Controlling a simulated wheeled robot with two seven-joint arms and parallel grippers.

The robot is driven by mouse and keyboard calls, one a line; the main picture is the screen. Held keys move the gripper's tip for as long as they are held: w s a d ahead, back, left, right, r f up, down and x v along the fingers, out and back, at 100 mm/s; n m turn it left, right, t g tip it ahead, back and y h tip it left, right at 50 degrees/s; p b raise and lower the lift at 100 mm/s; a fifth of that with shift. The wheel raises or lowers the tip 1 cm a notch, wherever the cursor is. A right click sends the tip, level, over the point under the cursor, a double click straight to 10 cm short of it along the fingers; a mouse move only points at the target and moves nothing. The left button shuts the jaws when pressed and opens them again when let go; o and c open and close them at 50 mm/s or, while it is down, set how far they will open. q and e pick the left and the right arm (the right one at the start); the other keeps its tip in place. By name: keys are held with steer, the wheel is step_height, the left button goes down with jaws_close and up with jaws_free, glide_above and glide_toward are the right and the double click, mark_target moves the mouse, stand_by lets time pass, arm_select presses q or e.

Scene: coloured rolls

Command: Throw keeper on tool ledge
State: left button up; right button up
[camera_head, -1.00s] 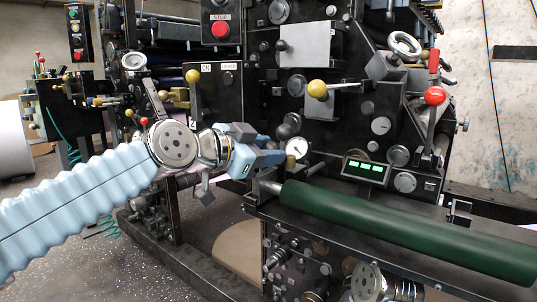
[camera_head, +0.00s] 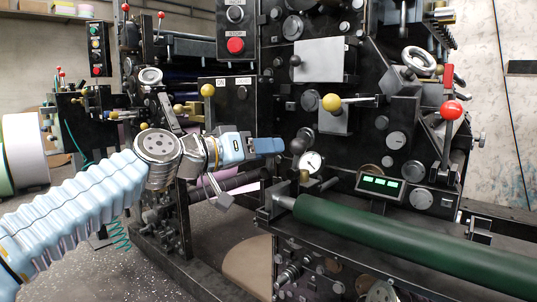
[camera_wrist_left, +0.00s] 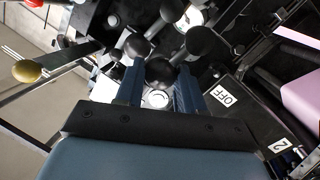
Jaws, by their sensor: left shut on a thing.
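My left gripper (camera_head: 280,145) reaches in from the left to the front of the black machine. Its fingertips are at a black ball-ended lever (camera_head: 299,146), just above a round white dial. In the left wrist view, the left gripper (camera_wrist_left: 160,75) has a black ball knob (camera_wrist_left: 160,73) between its two blue fingers, and it is shut on this knob. Several other black ball knobs show just beyond the fingers. I cannot tell which part is the keeper or which surface is the tool ledge. My right gripper is not in view.
A green roller (camera_head: 400,240) lies across the front right, below a green-lit display (camera_head: 381,187). A yellow-knobbed lever (camera_head: 331,102) and a red-knobbed lever (camera_head: 452,110) stick out nearby. In the left wrist view, a label reading OFF (camera_wrist_left: 225,95) is right of the fingers.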

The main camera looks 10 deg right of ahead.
arm_select(q)
steer(key=shift+w+a+n+h, duration=0.3)
steer(key=shift+w+n, duration=0.05)
steer(key=shift+n, duration=0.45)
steer(key=o, duration=0.8)
steer(key=shift+c, duration=0.2)
steer(key=shift+a, duration=0.1)
steer(key=b+v, duration=0.4)
steer(key=v, duration=0.9)
steer(key=shift+a, duration=0.3)
steer(key=shift+s, duration=0.1)
